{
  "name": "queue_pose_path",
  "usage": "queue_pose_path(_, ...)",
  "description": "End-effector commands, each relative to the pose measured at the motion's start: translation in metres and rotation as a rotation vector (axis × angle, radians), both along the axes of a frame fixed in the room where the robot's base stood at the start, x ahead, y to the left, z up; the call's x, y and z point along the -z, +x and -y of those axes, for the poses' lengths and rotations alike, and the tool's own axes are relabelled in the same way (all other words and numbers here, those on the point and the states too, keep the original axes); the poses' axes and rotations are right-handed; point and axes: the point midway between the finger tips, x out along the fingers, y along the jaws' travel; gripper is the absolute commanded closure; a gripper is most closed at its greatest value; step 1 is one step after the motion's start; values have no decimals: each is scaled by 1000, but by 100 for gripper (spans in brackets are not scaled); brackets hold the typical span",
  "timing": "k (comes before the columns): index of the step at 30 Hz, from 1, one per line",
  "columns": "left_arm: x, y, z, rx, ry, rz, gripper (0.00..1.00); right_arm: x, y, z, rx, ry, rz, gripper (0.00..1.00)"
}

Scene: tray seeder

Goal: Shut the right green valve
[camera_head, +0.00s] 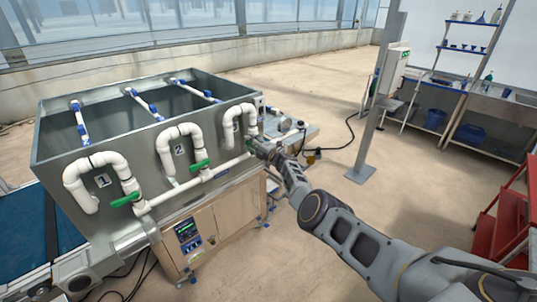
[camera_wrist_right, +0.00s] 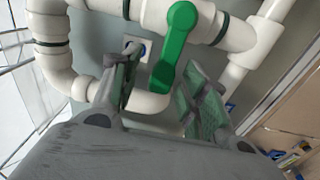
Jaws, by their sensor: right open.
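The right green valve (camera_head: 249,144) is on the white pipe at the right end of the tank, mostly hidden behind my right gripper (camera_head: 262,149). In the right wrist view, its green handle (camera_wrist_right: 177,45) runs from its round top down towards the gap between my fingers. My right gripper (camera_wrist_right: 163,78) is open, with one green-padded finger on each side of the handle's lower end. I cannot tell whether a finger touches it. My left gripper is not in view.

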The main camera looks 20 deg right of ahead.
Motion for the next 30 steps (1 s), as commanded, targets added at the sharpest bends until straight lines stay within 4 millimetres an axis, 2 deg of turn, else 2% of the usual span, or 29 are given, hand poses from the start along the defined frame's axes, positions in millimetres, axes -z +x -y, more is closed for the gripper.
queue_pose_path(30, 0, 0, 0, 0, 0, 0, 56, 2, -31, 13, 7, 0, -6, 56)
